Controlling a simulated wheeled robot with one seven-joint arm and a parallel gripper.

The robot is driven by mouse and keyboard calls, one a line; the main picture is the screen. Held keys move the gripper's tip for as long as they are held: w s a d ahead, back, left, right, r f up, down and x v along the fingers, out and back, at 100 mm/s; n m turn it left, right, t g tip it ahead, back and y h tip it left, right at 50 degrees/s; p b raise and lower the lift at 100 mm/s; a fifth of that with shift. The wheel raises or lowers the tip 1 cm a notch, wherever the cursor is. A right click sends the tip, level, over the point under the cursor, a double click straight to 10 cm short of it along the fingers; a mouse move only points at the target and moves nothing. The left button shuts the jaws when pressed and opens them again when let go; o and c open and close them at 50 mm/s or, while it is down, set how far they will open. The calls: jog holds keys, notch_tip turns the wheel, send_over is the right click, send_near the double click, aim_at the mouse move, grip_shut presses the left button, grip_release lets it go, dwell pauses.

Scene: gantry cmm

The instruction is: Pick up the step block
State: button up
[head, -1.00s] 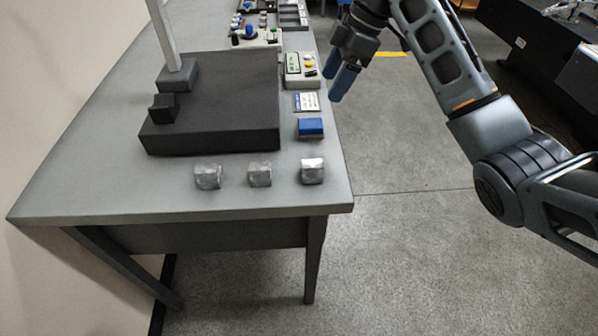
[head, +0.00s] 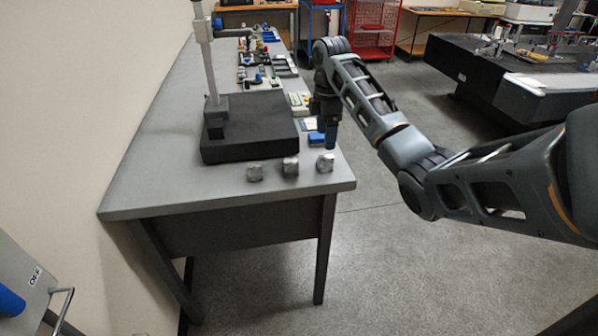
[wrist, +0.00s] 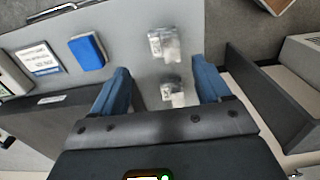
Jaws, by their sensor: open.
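Three small silvery metal blocks stand in a row near the table's front edge: a left one (head: 255,172), a middle one (head: 290,166) and a right one (head: 325,162). I cannot tell which of them is the step block. My gripper (head: 331,143) points down over the table's right side, just behind the right block in the picture. In the wrist view my gripper (wrist: 163,82) is open and empty, with its blue fingers wide apart. Two silvery blocks, an upper one (wrist: 164,45) and a lower one (wrist: 174,93), show beyond the gap between the fingers.
A blue box (head: 316,139) sits beside my gripper; it also shows in the wrist view (wrist: 87,51). A dark slab (head: 250,140) with a post (head: 207,62) stands on the grey table (head: 140,195), left of the gripper. Small devices line the table behind. Floor at right is open.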

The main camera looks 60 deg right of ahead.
aim_at(325, 155)
jog(key=f, duration=0.1)
jog(key=f+b, duration=0.1)
jog(key=f, duration=0.1)
jog(key=shift+a, duration=0.2)
jog(key=shift+s+f+p, duration=0.15)
jog(key=shift+f+p, duration=0.1)
jog(key=shift+f, duration=0.95)
jog(key=shift+s+f+p, duration=0.15)
jog(key=shift+f+p, duration=0.05)
jog(key=shift+f, duration=1)
jog(key=c, duration=1.2)
jog(key=shift+r, duration=0.15)
